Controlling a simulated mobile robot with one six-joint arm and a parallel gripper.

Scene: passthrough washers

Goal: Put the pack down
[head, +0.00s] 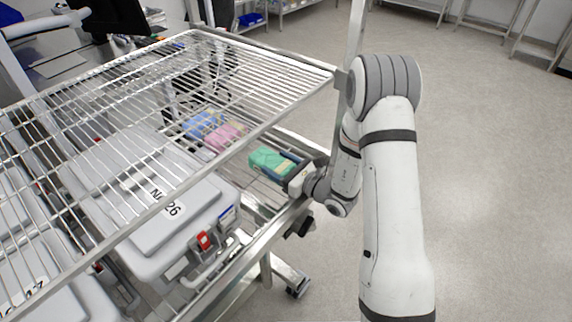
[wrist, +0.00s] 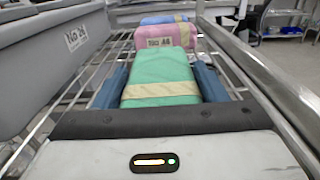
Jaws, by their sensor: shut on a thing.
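A green pack (head: 273,164) with a pale tape band is between the fingers of my gripper (head: 283,168), over the wire shelf below the top rack. In the wrist view the green pack (wrist: 162,78) fills the space between the blue fingers of my gripper (wrist: 160,85), which is shut on it. The wire shelf (wrist: 62,112) shows beneath and beside the pack. I cannot tell whether the pack's underside touches the wires. The pack lies lengthwise, pointing away from my gripper.
A pink pack (head: 224,136) and a blue pack (head: 201,122) stand in a row beyond the green one. A grey lidded container (head: 190,222) is to the left. The upper wire rack (head: 270,68) is overhead, and a metal rail (wrist: 262,78) runs along the right.

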